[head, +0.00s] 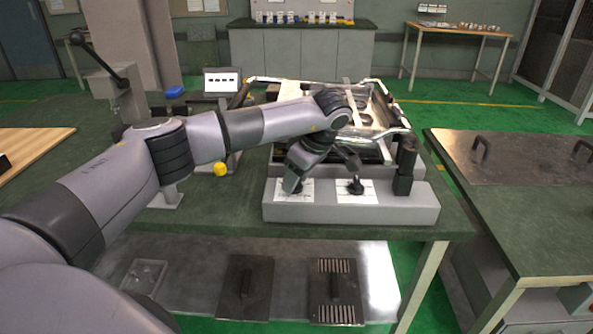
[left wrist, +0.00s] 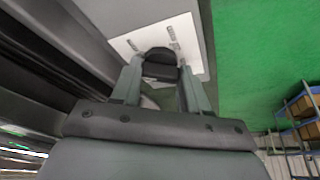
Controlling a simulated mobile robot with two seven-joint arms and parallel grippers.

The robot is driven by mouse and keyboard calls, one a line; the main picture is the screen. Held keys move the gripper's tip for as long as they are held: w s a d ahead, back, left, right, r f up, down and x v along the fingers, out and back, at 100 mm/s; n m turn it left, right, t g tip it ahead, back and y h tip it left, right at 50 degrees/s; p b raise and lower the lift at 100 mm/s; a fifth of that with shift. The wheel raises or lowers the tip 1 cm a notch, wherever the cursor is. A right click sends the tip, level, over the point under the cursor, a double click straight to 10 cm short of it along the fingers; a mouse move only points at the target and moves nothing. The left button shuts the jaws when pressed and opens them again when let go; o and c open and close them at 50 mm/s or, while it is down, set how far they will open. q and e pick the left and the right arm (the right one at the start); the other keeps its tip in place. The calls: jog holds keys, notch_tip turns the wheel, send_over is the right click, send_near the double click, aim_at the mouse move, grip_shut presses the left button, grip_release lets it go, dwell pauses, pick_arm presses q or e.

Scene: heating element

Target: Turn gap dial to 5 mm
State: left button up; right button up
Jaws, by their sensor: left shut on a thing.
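A grey control box (head: 405,212) stands at the front of the bench with two dials on white scale plates. My left gripper (head: 292,186) points down at the left plate (head: 296,198) and mostly hides the dial there. In the left wrist view the gripper (left wrist: 163,70) is shut on this black dial (left wrist: 160,56), one finger on each side. White plate (left wrist: 187,34) with small marks shows around the dial; I cannot read the setting. The other black dial (head: 356,187) sits free on the right plate. I cannot tell from the labels which is the gap dial. My right gripper is not in view.
A black upright handle (head: 405,165) rises at the box's right end. Behind the box is a metal-framed machine (head: 385,120). A yellow knob (head: 220,169) and a small screen (head: 222,81) are to the left. Flat plates with handles (head: 245,285) lie on the lower shelf.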

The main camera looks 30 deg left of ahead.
pick_arm(q)
jog(key=shift+w+n+g+p, duration=0.1)
jog(key=shift+n+g+p, duration=0.45)
jog(key=shift+n, duration=0.95)
jog(key=o, duration=1.1)
jog(key=shift+c, duration=0.2)
jog(key=v, duration=0.7)
